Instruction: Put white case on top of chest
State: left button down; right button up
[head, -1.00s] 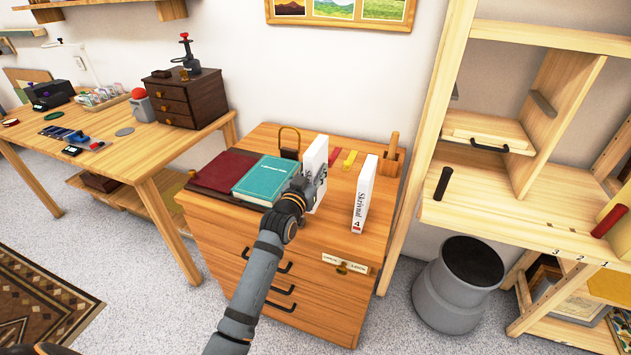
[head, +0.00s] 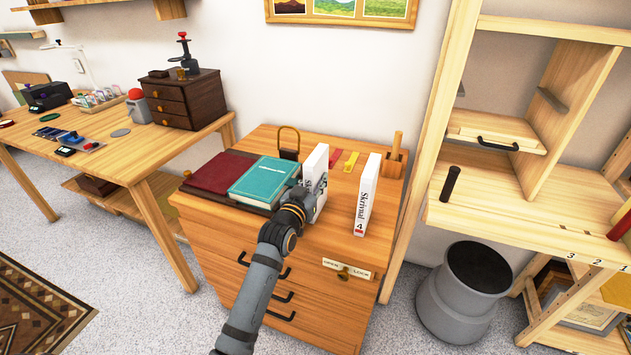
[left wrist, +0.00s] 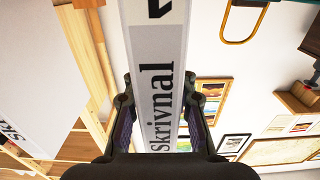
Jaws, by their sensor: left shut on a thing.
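A white case (head: 314,172) lettered "Skrivnal" stands upright over the top of the wooden chest (head: 240,232). My left gripper (head: 306,197) is shut on it from the front. In the left wrist view the fingers of my left gripper (left wrist: 160,105) press on both sides of the case's lettered spine (left wrist: 157,70). A second white case (head: 366,195), marked "4", stands upright on the chest to the right, apart from the held one. My right gripper is not in view.
A teal book (head: 264,178) and a dark red book (head: 219,172) lie just left of the held case. A padlock (head: 289,146), red and yellow strips and a wooden holder (head: 392,163) stand behind. A grey bin (head: 465,290) and shelf unit are at right.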

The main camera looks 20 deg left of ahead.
pick_arm(q)
jog(key=c, duration=1.1)
grip_release()
jog(key=shift+f, duration=0.15)
jog(key=shift+r, duration=0.2)
jog(key=s, duration=1.2)
jog(key=shift+a+p, duration=0.25)
jog(key=shift+p, duration=0.2)
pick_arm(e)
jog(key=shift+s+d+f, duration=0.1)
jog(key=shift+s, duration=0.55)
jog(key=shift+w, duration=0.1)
